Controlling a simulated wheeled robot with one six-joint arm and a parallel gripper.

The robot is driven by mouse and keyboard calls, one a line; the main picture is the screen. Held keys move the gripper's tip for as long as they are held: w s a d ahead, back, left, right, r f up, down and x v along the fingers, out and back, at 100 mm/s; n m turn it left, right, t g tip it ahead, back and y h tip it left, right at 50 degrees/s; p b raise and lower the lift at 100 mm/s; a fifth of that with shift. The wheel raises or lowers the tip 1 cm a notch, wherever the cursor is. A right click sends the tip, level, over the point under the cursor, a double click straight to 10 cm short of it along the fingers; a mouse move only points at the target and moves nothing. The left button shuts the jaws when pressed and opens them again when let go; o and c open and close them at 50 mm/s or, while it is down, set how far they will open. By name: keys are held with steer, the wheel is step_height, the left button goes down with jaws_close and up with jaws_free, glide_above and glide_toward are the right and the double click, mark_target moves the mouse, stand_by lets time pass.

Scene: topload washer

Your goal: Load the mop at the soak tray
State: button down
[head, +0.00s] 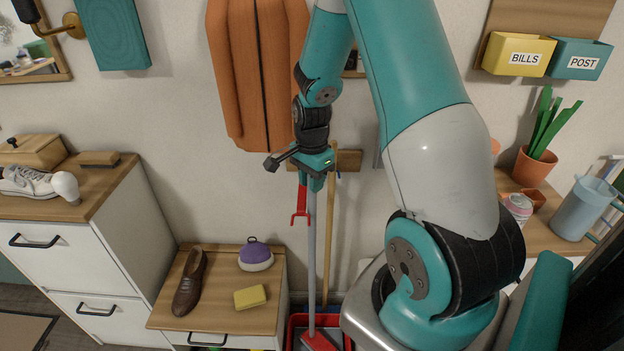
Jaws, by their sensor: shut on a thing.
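My gripper (315,180) is near the middle of the picture, pointing down, shut on the upper part of a mop (312,250). The mop has a thin grey pole, which hangs nearly upright. A red forked part (300,207) shows just below my gripper on the left of the pole; I cannot tell whether it belongs to the mop. The mop's red lower end (319,342) is cut by the picture's bottom edge. It appears over or inside a red-rimmed tray (297,324); I cannot tell whether it touches. My arm hides part of the area right of the tray.
A wooden pole (328,240) stands behind the mop near a wall rack (350,160). A low bench (215,312) left of the tray holds a brown shoe (190,282), a yellow sponge (250,297) and a purple-topped item (256,255). A white cabinet (125,235) stands farther left.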

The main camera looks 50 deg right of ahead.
stand_by(0.4)
steer(key=shift+r+p, duration=3)
steer(key=shift+r, duration=0.6)
